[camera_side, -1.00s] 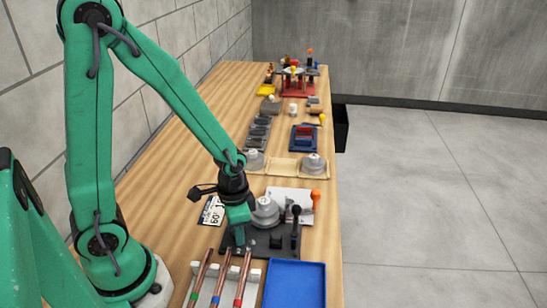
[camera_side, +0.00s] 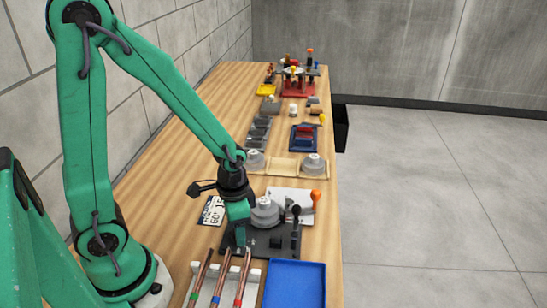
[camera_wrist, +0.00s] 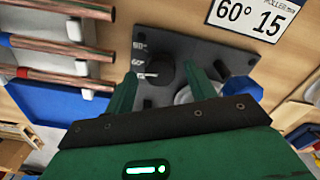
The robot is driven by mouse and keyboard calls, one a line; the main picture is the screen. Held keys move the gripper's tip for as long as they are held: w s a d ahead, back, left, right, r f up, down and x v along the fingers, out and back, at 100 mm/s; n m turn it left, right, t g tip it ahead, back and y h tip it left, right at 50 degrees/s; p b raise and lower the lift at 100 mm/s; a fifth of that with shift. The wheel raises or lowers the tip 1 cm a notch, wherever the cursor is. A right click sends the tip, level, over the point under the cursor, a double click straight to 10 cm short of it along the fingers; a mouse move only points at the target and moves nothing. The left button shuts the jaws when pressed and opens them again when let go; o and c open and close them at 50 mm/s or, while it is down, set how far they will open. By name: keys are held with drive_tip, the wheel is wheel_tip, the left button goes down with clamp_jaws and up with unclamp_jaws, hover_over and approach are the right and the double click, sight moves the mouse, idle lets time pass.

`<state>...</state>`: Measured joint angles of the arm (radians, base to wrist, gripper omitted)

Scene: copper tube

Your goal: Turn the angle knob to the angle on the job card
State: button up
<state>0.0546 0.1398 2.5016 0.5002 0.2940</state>
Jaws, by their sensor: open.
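The black angle knob (camera_wrist: 160,72) sits on the dark bender plate (camera_wrist: 187,50) in the wrist view. White marks beside it read 60° and what looks like 90°. My gripper (camera_wrist: 163,76) is open, with one green finger on each side of the knob in this view; I cannot tell whether they touch it. The job card (camera_wrist: 254,18) at the top right reads 60° and 15. In the side view my gripper (camera_side: 238,236) is low over the left part of the bender plate (camera_side: 285,250), and the knob cannot be made out.
The bender's grey round former (camera_side: 265,211) and orange-tipped lever (camera_side: 315,197) stand right of my gripper. Copper tubes (camera_side: 221,277) on a white rack and a blue tray (camera_side: 295,284) lie in front. Other fixtures stand farther back. Bare wood lies left of the card.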

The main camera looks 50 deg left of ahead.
drive_tip(key=shift+r, duration=3.4)
drive_tip(key=shift+r, duration=0.1)
drive_tip(key=shift+r, duration=0.55)
drive_tip(key=s+r+n+t, duration=0.2)
drive_tip(key=r, duration=0.4)
drive_tip(key=s+a+r+n+t, duration=0.1)
drive_tip(key=s+r+n+t, duration=0.1)
drive_tip(key=r, duration=0.5)
drive_tip(key=shift+a+t, duration=0.2)
drive_tip(key=shift+t, duration=0.6)
